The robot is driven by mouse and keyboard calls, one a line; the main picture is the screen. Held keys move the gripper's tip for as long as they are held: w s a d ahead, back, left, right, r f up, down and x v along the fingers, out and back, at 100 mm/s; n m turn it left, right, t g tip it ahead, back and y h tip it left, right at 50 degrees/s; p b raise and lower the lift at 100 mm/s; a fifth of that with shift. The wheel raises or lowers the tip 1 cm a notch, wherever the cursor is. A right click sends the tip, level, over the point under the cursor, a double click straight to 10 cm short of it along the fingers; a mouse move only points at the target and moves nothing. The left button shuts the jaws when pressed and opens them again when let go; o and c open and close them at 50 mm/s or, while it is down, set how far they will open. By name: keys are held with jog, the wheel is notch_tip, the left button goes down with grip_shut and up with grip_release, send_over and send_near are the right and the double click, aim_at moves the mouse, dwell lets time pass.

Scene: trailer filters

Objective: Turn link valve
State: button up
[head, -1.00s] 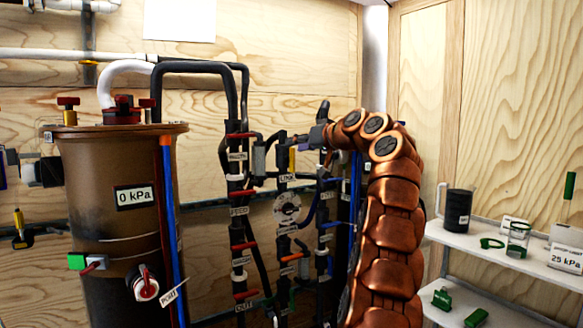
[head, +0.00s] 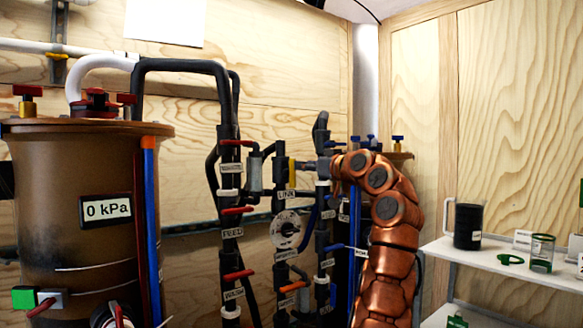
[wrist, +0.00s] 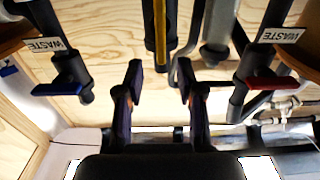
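The link valve has a yellow handle (head: 292,172) on a black vertical pipe, above a LINK label (head: 287,195). The handle looks upright, in line with the pipe. My gripper (head: 312,166) is just right of it in the head view, partly hidden by my copper arm. In the wrist view the yellow handle (wrist: 160,32) hangs at the top centre. My gripper's two dark fingers (wrist: 161,80) are spread apart below it, with nothing between them. The fingertips look apart from the handle.
Pipes with red handles (head: 237,210) stand left of the link pipe. A round gauge (head: 286,230) sits below it. Waste valves with a blue handle (wrist: 68,84) and a red handle (wrist: 262,82) flank my gripper. A brown tank (head: 60,230) is left; a white shelf (head: 470,252) is right.

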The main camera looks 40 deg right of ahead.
aim_at(293, 165)
jog(key=w, duration=0.3)
jog(key=w+p, duration=0.1)
jog(key=w, duration=0.2)
jog(key=shift+d+r+p, duration=0.1)
jog(key=shift+d+p, duration=0.1)
jog(key=shift+p, duration=0.1)
jog(key=shift+w, duration=0.25)
jog(key=shift+c, duration=0.3)
grip_shut()
